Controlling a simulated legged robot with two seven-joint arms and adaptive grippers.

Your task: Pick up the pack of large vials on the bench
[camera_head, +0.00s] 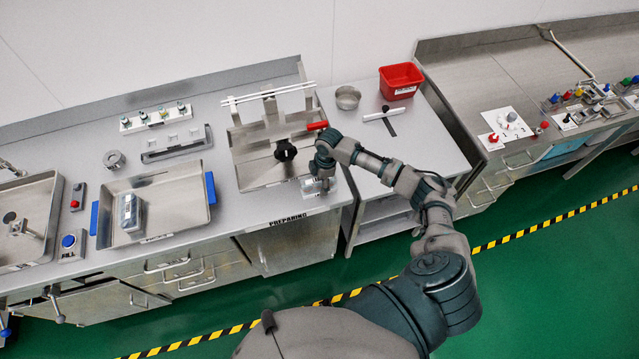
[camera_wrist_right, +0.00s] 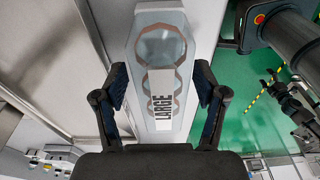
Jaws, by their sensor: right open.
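The pack of large vials (camera_wrist_right: 178,48) fills the middle of the right wrist view. It is a long clear pack with round vial outlines and a white label reading LARGE. My right gripper (camera_wrist_right: 160,82) is open, one finger on each side of the pack, with a visible gap to it. In the head view my right gripper (camera_head: 321,183) points down over the front edge of the bench, right of the PREPARING label. The pack is largely hidden there by the gripper and wrist. My left gripper is not in view.
A metal stand with a black knob (camera_head: 285,151) is close left of my right gripper. A red bin (camera_head: 400,83) and steel bowl (camera_head: 347,97) stand behind on the lower side table. A steel tray (camera_head: 180,205) holds a grey box (camera_head: 129,212) at left.

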